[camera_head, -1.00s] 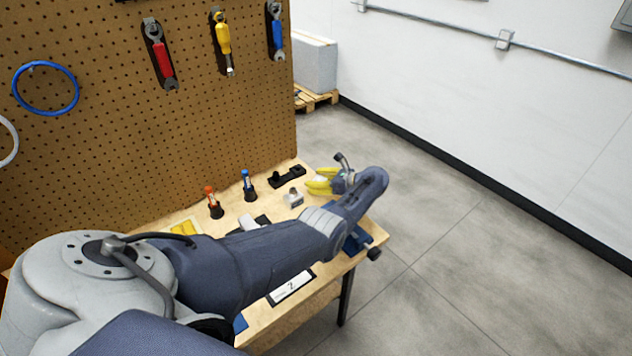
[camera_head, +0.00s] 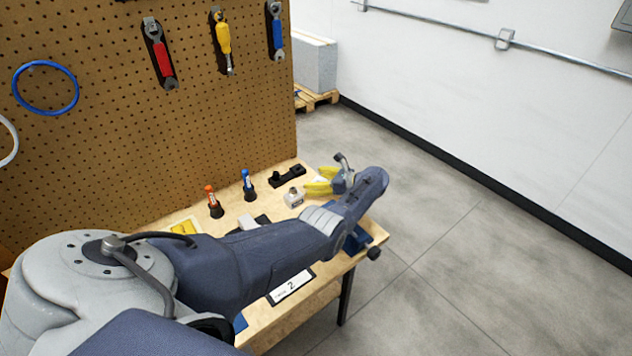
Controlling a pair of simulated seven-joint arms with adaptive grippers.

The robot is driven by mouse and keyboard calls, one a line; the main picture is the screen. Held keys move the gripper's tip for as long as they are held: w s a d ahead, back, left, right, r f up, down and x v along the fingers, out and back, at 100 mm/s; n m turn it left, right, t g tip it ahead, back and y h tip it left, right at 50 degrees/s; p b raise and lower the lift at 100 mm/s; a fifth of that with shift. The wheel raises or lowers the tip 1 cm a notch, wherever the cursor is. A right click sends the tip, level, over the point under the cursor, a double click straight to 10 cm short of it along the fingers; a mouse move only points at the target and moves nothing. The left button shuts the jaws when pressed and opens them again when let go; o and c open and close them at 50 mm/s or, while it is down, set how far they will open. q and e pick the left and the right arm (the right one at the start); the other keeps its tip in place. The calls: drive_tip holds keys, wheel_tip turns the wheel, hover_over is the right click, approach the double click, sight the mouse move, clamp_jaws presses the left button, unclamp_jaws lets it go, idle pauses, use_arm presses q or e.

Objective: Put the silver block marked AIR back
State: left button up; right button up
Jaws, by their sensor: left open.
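A small silver block (camera_head: 294,198) stands on the wooden table (camera_head: 312,292), in front of a black fixture; its marking is too small to read. My left gripper (camera_head: 309,189), with yellow fingers, is just to the right of the block, close to it. Its fingers are apart and point left, and I see nothing between them. I cannot tell whether a finger touches the block. My left arm reaches across the table and hides much of its middle. My right gripper is not in view.
A black fixture (camera_head: 288,176) lies behind the block. A blue vise-like part (camera_head: 355,243) sits at the table's right edge. A pegboard (camera_head: 120,130) rises behind the table.

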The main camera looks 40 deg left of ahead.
use_arm(q)
drive_tip(key=v, duration=1.2)
